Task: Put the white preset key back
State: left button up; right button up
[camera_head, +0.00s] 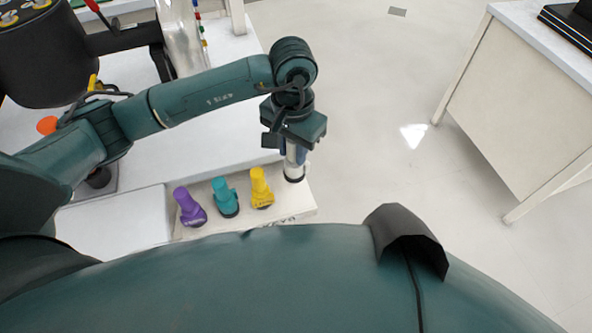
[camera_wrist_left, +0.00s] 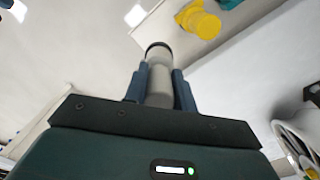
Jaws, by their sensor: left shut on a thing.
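My left gripper (camera_head: 294,152) points down at the right end of a row of colored keys. It is shut on the white preset key (camera_head: 293,172), which has a dark ring at its lower end. In the left wrist view the white key (camera_wrist_left: 159,78) stands between the two blue fingers of the left gripper (camera_wrist_left: 158,86). The key is over the right end of the pale key rack (camera_head: 304,209); I cannot tell whether it touches the rack. My right gripper is not in view.
Purple (camera_head: 188,207), teal (camera_head: 224,197) and yellow (camera_head: 261,188) keys stand on the rack left of the white key. The yellow key also shows in the left wrist view (camera_wrist_left: 199,20). A white-topped bench (camera_head: 215,137) lies behind. Open floor (camera_head: 380,160) is to the right.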

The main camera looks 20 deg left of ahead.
aim_at(293, 171)
pick_arm(q)
notch_tip(293, 171, down, 6)
jog(key=shift+s+f, duration=0.15)
jog(key=shift+f, duration=0.5)
jog(key=shift+f, duration=0.2)
jog(key=o, duration=1)
jog(key=shift+r, duration=0.1)
